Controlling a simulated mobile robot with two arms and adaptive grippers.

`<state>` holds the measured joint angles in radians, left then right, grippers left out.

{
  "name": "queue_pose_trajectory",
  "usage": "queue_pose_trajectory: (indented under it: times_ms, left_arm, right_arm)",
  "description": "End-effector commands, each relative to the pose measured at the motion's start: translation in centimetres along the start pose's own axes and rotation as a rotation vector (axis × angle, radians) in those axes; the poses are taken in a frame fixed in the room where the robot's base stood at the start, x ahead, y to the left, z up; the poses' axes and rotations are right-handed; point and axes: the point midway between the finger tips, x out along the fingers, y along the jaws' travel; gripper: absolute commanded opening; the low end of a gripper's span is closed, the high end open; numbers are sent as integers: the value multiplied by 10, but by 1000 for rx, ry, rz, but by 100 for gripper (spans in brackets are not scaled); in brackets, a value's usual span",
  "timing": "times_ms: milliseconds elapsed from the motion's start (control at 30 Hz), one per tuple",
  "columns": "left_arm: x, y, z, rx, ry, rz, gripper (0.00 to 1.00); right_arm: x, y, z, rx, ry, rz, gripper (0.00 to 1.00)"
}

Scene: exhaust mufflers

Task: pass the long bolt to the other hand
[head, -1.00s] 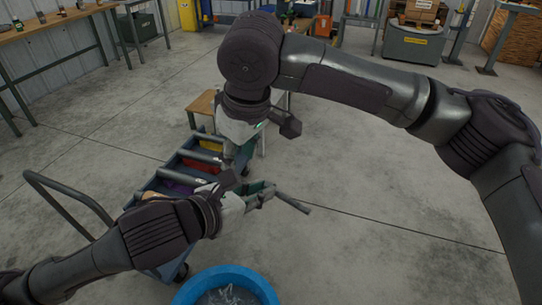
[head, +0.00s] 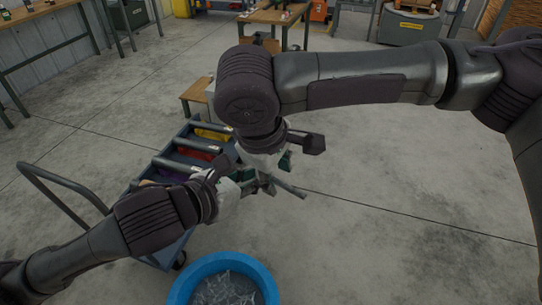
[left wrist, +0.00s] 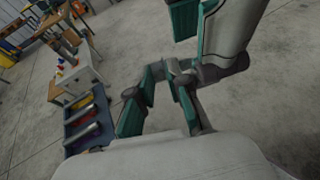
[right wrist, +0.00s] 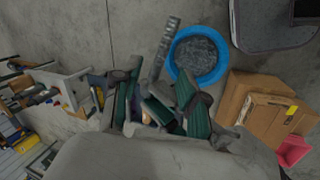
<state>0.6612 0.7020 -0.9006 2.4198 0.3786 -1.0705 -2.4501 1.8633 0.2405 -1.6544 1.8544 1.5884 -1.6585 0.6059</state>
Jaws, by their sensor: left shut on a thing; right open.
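The long bolt (head: 290,188) is a grey rod. It sticks out to the right of my left gripper (head: 256,186) in the head view. My left gripper is shut on it; its green-padded fingers (left wrist: 158,100) show in the left wrist view, where the bolt is hard to make out. My right gripper (head: 278,163) is open, pointing down close above the left one. In the right wrist view the bolt (right wrist: 166,45) runs up from between the right gripper's spread fingers (right wrist: 158,100). I cannot tell whether they touch it.
A blue round tub (head: 180,290) holding small metal parts stands on the floor below the grippers. A blue cart (head: 150,177) with coloured bins is behind the left arm. A small wooden-topped table (head: 197,90) stands beyond. The floor to the right is clear.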

Motion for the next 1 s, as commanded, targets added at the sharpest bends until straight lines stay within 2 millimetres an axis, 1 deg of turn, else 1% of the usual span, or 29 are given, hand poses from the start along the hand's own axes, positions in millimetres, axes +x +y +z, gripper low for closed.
queue_pose_trajectory:
  times_ms: [33, 100, 200, 333, 567, 800, 833, 967, 1000]
  left_arm:
    - [0, 0, 1, 0, -2, 0, 0]
    - [0, 0, 1, 0, -2, 0, 0]
    - [0, 0, 1, 0, -2, 0, 0]
    - [0, 0, 1, 0, -2, 0, 0]
    - [0, 0, 1, 0, -2, 0, 0]
    - [0, 0, 1, 0, -2, 0, 0]
    - [0, 0, 1, 0, -2, 0, 0]
    - [0, 0, 1, 0, -2, 0, 0]
    - [0, 0, 1, 0, -2, 0, 20]
  right_arm:
    - [7, 0, 0, 0, -1, -1, 43]
    - [15, 0, 0, 1, -1, 0, 43]
    - [22, 0, 0, 1, 0, -1, 43]
    - [27, 0, 0, 0, 1, 0, 43]
    - [27, 0, 0, 0, 1, 0, 43]
    - [27, 0, 0, 0, 1, 0, 3]
    - [27, 0, 0, 0, 1, 0, 0]
    - [26, -1, 0, -2, 2, -2, 0]
    - [26, -1, 0, -2, 3, -1, 0]
